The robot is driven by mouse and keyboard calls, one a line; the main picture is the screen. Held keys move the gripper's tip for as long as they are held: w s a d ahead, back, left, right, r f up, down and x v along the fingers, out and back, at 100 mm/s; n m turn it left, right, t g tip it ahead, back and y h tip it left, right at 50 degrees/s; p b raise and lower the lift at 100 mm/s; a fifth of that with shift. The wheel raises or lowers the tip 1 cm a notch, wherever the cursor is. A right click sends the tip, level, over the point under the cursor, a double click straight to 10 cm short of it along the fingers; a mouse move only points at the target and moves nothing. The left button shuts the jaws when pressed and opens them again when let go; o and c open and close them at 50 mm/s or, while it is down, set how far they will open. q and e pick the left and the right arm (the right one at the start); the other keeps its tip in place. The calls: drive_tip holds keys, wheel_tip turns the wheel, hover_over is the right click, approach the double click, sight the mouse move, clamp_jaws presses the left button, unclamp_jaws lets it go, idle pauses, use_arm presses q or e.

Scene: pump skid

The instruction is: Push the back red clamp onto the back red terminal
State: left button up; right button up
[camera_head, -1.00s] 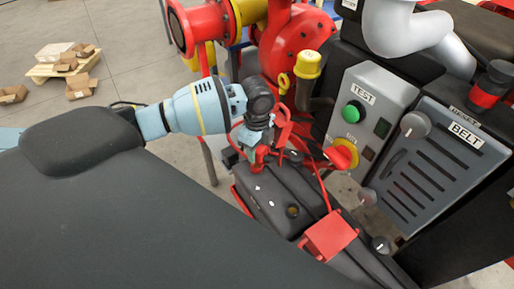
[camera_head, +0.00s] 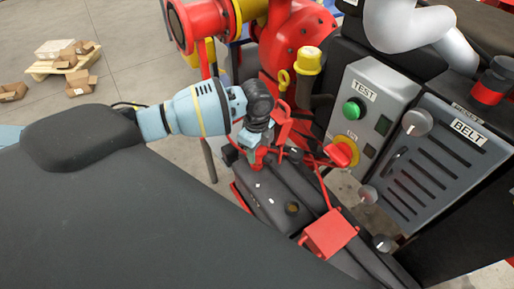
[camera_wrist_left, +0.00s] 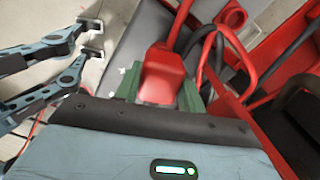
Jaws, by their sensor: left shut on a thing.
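My left gripper (camera_head: 254,157) is at the back end of the dark battery (camera_head: 273,200) in the head view. In the left wrist view its green fingers (camera_wrist_left: 160,92) are shut on the back red clamp (camera_wrist_left: 163,72), one on each side. A red cable runs up from near the clamp. The back red terminal is hidden under the clamp and gripper, so I cannot tell whether the clamp is seated on it. My right gripper (camera_wrist_left: 92,41) shows at the left of the left wrist view, with its fingertips apart and empty.
A red box (camera_head: 329,233) sits at the front of the battery. The grey TEST panel (camera_head: 370,105) and BELT panel (camera_head: 440,160) stand close on the right. A red pump (camera_head: 295,40) and yellow-topped post (camera_head: 309,62) are behind. Open floor lies at the left.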

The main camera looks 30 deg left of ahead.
use_arm(q)
drive_tip(key=shift+f, duration=0.9)
drive_tip(key=o, duration=1.2)
drive_tip(key=shift+o, duration=0.2)
wheel_tip(320, 180, up, 8)
drive_tip(key=shift+f, duration=0.1)
idle(0.3)
